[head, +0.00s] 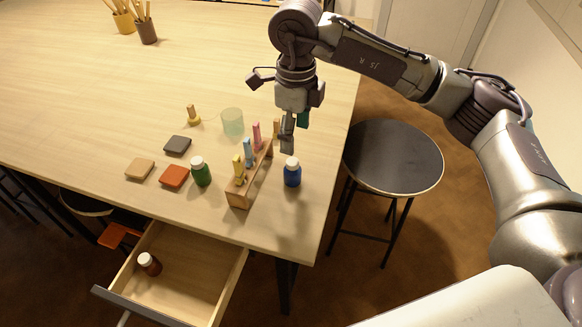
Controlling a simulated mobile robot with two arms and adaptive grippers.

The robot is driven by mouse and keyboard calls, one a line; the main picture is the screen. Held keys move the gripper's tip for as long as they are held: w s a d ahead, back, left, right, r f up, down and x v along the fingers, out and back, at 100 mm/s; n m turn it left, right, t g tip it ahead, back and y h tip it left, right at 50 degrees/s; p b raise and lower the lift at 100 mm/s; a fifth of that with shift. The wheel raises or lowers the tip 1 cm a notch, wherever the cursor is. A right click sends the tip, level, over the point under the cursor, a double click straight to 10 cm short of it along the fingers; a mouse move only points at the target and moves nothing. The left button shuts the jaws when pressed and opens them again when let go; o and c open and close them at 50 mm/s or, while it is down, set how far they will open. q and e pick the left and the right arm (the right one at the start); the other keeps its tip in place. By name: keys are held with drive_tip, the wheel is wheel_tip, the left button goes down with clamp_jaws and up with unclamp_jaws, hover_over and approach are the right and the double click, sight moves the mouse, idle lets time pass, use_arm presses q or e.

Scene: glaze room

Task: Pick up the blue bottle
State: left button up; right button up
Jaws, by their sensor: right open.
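The blue bottle (292,176) has a white cap and stands upright on the table near its right edge, just right of the wooden rack. My right gripper (288,148) hangs down just above and behind the bottle, with its fingers close to the cap. It is open and holds nothing that I can see. I cannot tell whether a finger touches the cap. My left gripper is not in view.
The wooden rack (240,196) with several coloured pegs is close on the left. A green bottle (200,172), coloured tiles (175,177) and a pale green cup (232,122) stand further left. An open drawer (190,280) holds a brown bottle (149,264). A stool (394,157) stands right.

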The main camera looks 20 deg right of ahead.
sight(293, 171)
wheel_tip(293, 171, down, 8)
drive_tip(key=shift+s+r+p, duration=0.1)
drive_tip(key=shift+r+p, duration=0.15)
drive_tip(key=shift+p, duration=0.55)
drive_tip(key=shift+a+f, duration=0.1)
drive_tip(key=shift+f, duration=0.15)
drive_tip(key=f, duration=0.1)
drive_tip(key=f+p, duration=0.2)
drive_tip(key=shift+w+f, duration=0.3)
drive_tip(key=shift+f, duration=0.5)
drive_tip(key=c, duration=1.2)
drive_tip(key=shift+r, duration=0.1)
drive_tip(key=shift+c, duration=0.2)
